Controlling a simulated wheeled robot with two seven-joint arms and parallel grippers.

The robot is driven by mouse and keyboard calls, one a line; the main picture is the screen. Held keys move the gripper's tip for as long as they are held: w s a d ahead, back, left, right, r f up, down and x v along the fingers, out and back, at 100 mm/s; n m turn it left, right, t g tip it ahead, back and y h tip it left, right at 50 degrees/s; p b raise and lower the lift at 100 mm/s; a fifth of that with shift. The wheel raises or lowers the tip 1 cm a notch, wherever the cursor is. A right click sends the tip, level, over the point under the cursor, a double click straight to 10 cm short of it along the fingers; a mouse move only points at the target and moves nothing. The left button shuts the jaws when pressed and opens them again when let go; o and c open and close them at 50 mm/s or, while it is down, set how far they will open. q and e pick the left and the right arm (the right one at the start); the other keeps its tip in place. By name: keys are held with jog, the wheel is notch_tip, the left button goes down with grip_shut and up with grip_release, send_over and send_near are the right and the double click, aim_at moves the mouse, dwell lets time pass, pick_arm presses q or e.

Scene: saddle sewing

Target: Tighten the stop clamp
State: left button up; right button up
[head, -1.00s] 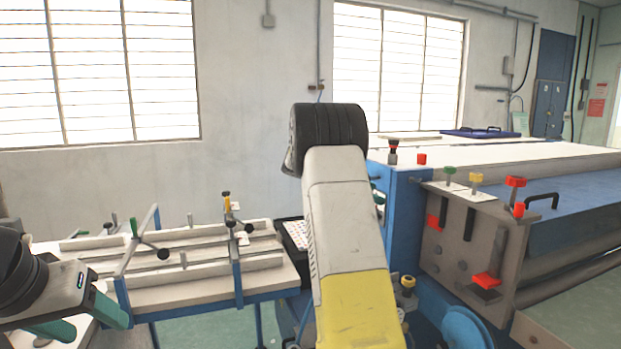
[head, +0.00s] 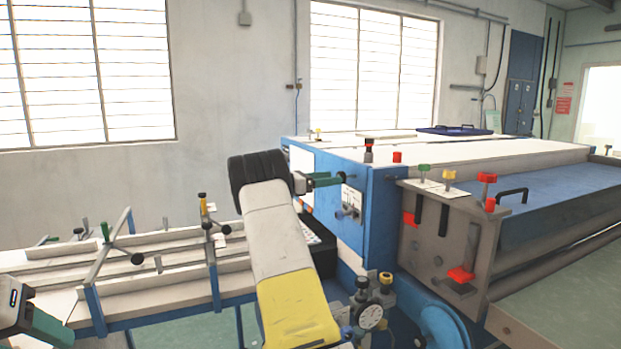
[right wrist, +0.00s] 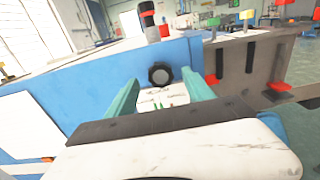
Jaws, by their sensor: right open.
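A round black knob (head: 363,178) sticks out of the blue side wall of the machine; I cannot tell for sure that it is the stop clamp. My right gripper (head: 328,180), with green fingers, is open in front of it. In the right wrist view the knob (right wrist: 160,74) shows beyond and between the two apart fingertips (right wrist: 160,84), not visibly touched. My left gripper (head: 48,328) shows only partly at the lower left edge, and its jaws cannot be judged.
A grey plate (head: 440,245) with red, green and yellow handles stands right of the knob. A gauge (head: 369,317) and a blue wheel (head: 455,325) are below. A rail table (head: 180,275) with clamps is at left. A red-and-black post (head: 369,150) rises above the knob.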

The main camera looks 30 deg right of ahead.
aim_at(347, 177)
jog(key=shift+s+d, duration=0.15)
jog(key=shift+d, duration=1.25)
jog(key=shift+s+d, duration=0.15)
jog(key=shift+d, duration=1.2)
grip_shut()
